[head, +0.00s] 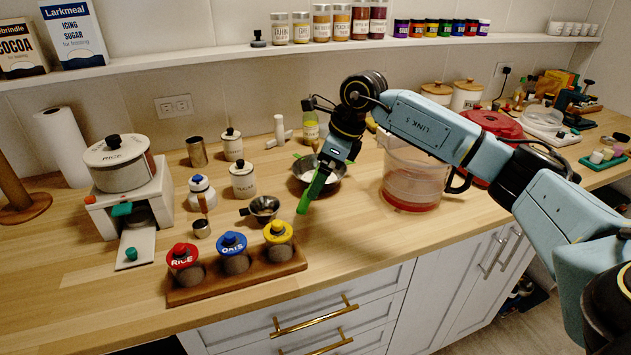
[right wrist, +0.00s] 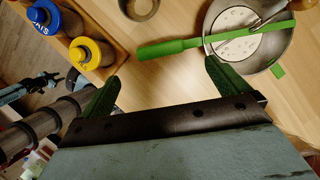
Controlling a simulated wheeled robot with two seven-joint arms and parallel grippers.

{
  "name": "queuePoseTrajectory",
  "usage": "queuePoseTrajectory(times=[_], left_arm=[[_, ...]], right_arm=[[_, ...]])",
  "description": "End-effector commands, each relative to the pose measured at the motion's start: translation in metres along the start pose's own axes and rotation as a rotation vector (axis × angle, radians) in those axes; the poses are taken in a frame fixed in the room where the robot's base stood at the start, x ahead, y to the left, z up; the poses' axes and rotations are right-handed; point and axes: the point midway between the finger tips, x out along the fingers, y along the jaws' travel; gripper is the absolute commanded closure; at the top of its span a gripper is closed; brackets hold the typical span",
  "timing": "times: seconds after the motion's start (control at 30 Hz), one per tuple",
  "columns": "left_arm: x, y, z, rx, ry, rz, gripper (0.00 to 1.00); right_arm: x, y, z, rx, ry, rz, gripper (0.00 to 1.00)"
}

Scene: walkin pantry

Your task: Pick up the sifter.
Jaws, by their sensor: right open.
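The sifter (right wrist: 185,47) has a long bright green handle and a pale round perforated part. It lies across a metal bowl (right wrist: 272,60), its handle reaching out over the counter toward the jars. The bowl (head: 333,184) also shows in the head view, partly hidden by my right gripper (head: 314,186). In the right wrist view my right gripper (right wrist: 160,76) is open and empty. Its dark green fingers are apart, one near the bowl rim and one toward the jars, with the handle just beyond them. I cannot tell whether they touch it. My left gripper is out of view.
Jars with red, blue and yellow lids stand in a wooden rack (head: 291,263) at the counter front. A small metal cup with a black handle (head: 264,208) stands behind it. A clear red-based container (head: 410,185) is right of the bowl. Bare counter lies in front.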

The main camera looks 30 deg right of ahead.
Motion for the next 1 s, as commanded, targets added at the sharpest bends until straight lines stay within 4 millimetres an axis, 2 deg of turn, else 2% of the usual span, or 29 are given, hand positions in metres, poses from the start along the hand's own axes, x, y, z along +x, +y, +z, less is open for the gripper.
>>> queuePoseTrajectory(times=[0.33, 0.6, 0.83, 1.0], left_arm=[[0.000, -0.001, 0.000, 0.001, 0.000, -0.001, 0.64], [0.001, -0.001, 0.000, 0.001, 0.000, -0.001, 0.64], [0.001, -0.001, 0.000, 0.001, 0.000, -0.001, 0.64], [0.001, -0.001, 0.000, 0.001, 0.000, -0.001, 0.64]], right_arm=[[0.026, 0.001, 0.002, 0.000, -0.001, 0.002, 0.00], [0.064, 0.001, 0.004, 0.001, -0.001, 0.002, 0.00], [0.066, 0.000, 0.005, 0.000, -0.002, 0.000, 0.00], [0.066, 0.000, 0.005, 0.000, -0.002, 0.000, 0.21]])
